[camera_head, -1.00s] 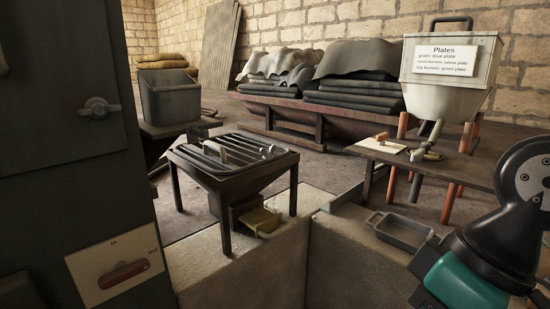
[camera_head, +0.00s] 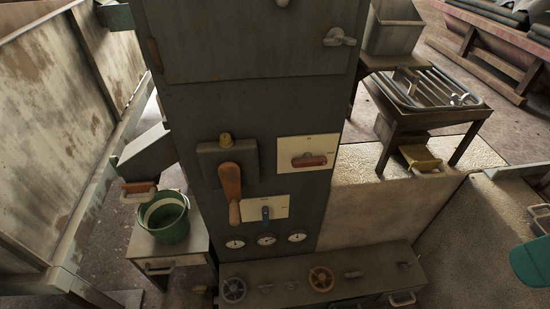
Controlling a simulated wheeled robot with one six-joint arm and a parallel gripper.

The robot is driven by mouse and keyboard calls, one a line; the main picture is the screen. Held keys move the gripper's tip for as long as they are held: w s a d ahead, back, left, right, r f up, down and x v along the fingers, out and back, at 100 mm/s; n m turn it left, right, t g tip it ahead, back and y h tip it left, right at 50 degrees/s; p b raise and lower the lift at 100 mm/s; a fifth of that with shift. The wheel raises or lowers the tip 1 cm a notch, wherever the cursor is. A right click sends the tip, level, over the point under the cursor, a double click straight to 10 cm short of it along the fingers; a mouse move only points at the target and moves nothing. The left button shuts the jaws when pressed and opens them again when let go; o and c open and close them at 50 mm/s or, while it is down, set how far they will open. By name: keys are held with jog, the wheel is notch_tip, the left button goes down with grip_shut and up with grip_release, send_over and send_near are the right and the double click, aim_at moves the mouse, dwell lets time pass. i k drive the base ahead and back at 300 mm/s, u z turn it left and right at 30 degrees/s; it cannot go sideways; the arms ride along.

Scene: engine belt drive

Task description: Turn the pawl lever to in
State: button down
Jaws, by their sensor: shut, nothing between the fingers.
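A red lever (camera_head: 309,161) lies nearly level across a white plate (camera_head: 307,143) on the front of the dark cabinet. The lettering on this plate is too small to read now; in the earlier frame the same plate carried "in" at the top and a second mark at the right. The lever's red grip reaches toward the right side of the plate. My gripper is out of view. Only a teal part of my arm (camera_head: 531,265) shows at the right edge, well away from the lever.
The cabinet (camera_head: 262,107) also bears an orange-handled lever (camera_head: 230,188), a blue lever (camera_head: 265,214) on a white plate and several gauges (camera_head: 267,239). A low bench with handwheels (camera_head: 321,279) juts out below. A green bucket (camera_head: 165,217) stands at left.

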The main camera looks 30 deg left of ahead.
aim_at(308, 160)
jog(key=u, duration=1.85)
jog(key=k, duration=0.6)
jog(key=z, duration=0.75)
